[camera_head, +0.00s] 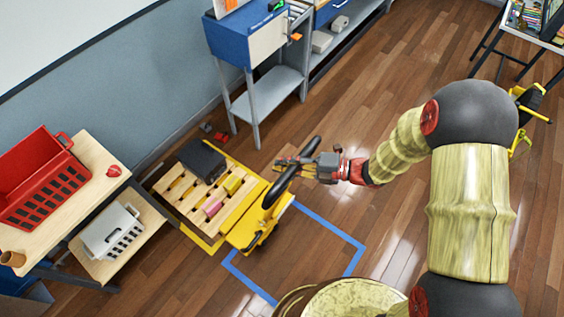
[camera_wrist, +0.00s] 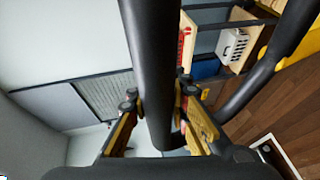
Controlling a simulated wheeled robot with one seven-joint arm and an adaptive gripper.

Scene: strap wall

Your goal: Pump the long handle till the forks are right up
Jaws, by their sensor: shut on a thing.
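A yellow pallet truck (camera_head: 243,233) stands on the wood floor at the left of the head view. Its long handle ends in a black loop (camera_head: 275,192) that leans up and to the right. My gripper (camera_head: 288,164) is at the upper part of this loop. In the wrist view the black bar of the handle (camera_wrist: 155,50) runs between my two fingers (camera_wrist: 160,108), and they are shut on it.
The pallet carries a dark box (camera_head: 201,160) and small coloured blocks. A wooden stand with a red crate (camera_head: 43,182) and a white basket (camera_head: 112,231) is at the left. A blue-and-grey bench (camera_head: 262,50) stands behind. Blue floor tape (camera_head: 335,231) marks clear floor at the right.

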